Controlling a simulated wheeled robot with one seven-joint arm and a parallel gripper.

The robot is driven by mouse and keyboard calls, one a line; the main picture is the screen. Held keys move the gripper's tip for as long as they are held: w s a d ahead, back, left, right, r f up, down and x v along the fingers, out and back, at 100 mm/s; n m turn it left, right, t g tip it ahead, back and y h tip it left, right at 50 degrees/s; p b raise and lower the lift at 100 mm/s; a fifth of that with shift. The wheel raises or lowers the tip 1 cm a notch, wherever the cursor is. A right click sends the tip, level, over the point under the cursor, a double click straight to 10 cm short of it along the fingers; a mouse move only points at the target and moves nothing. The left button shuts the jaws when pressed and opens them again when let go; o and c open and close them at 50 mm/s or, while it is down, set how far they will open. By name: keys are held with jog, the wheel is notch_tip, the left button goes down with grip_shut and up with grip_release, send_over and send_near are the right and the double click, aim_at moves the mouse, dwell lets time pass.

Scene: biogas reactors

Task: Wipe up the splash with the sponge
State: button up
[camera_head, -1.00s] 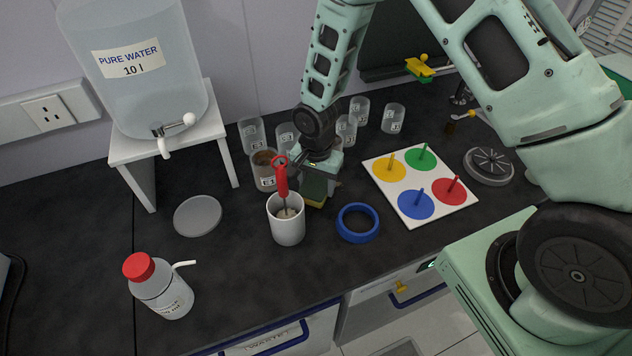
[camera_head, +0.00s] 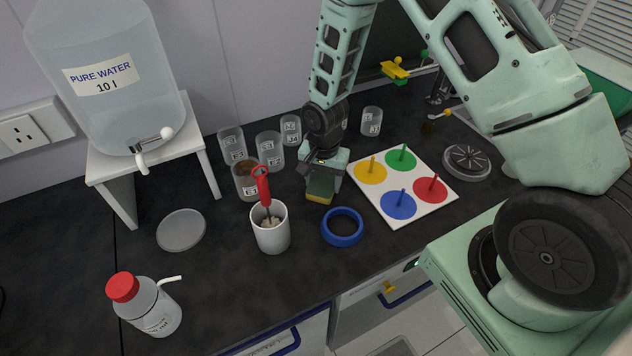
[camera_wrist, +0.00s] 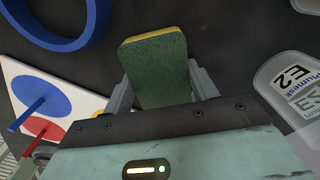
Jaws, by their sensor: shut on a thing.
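The sponge (camera_head: 320,190), green with a yellow layer, is between the fingers of my gripper (camera_head: 324,172). In the wrist view the sponge (camera_wrist: 157,66) sticks out past both grey fingers of my gripper (camera_wrist: 163,88), which close on its sides. In the head view it hangs at or just above the dark bench top, between the white cup and the pegged board; I cannot tell if it touches. I cannot make out the splash in either current view.
The white cup (camera_head: 271,236) holds a red-handled tool (camera_head: 262,186). A blue ring (camera_head: 342,228) lies in front of the sponge. The pegged board (camera_head: 437,205) is to its right. Labelled beakers (camera_head: 270,152) stand behind left.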

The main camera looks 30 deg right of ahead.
aim_at(312, 185)
jog(key=shift+d, duration=0.3)
jog(key=shift+a, duration=0.1)
jog(key=shift+a, duration=1.75)
jog(key=shift+s+a+f+b, duration=0.15)
jog(key=shift+a+b, duration=0.4)
jog(key=shift+a, duration=1.4)
jog(key=shift+d+r+p, duration=0.1)
jog(key=shift+r+p, duration=2)
jog(key=shift+r, duration=0.9)
